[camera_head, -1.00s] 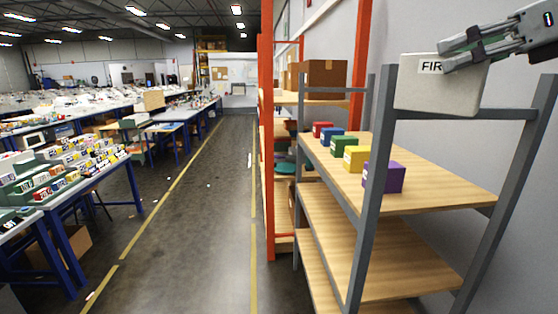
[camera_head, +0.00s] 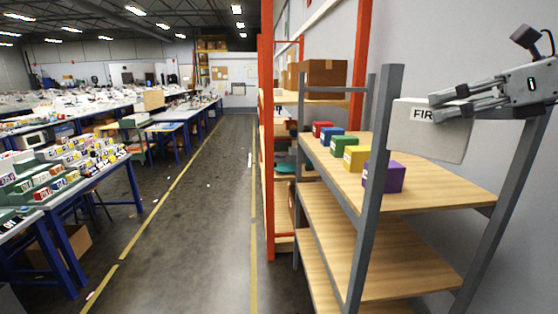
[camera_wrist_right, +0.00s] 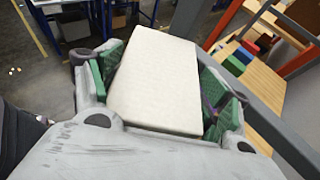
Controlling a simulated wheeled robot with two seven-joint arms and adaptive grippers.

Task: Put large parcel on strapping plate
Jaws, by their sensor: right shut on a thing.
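A white box (camera_head: 428,142) with a label whose visible letters read "FIR" is held by my right gripper (camera_head: 436,106), at the right of the head view. In the right wrist view the same white box (camera_wrist_right: 155,82) sits between the green-padded fingers of my right gripper (camera_wrist_right: 157,85). The box is slightly tilted and appears above the right part of the top shelf board; I cannot tell its exact gap to the shelf. I cannot identify a large parcel or a strapping plate for certain. My left gripper is not in view.
A grey-framed shelf (camera_head: 440,190) has wooden boards; its front post (camera_head: 374,200) stands close to the box. Red, blue, green, yellow and purple (camera_head: 384,178) boxes line the top board. A brown carton (camera_head: 325,73) sits on an orange rack.

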